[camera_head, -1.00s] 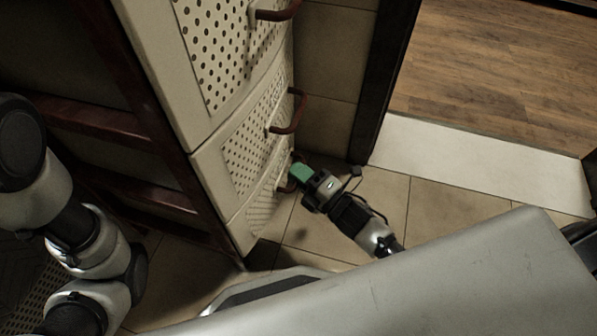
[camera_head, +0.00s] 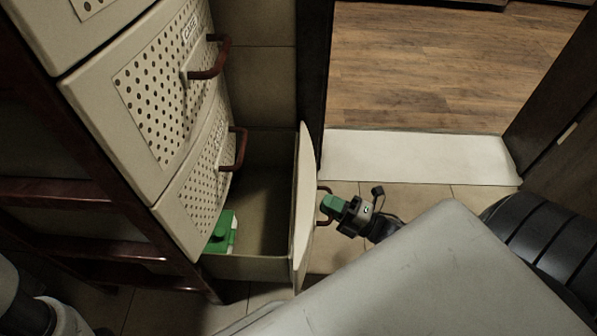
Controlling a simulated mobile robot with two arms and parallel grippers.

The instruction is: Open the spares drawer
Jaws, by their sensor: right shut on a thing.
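The bottom drawer (camera_head: 303,205) of the cream cabinet (camera_head: 120,120) is pulled well out; I take it to be the spares drawer. A green and white object (camera_head: 222,230) lies inside at its cabinet end. My right gripper (camera_head: 328,209) is shut on the dark red handle (camera_head: 322,192) on the drawer's front, near the floor. Part of the handle is hidden by the gripper. My left gripper is not in view; only part of my left arm shows at the lower left corner.
Two closed perforated drawers with red handles (camera_head: 210,58) (camera_head: 240,150) are above the open one. A doorway with a white threshold (camera_head: 420,157) and wooden floor (camera_head: 430,70) lies beyond. Tiled floor (camera_head: 400,195) shows beside the drawer.

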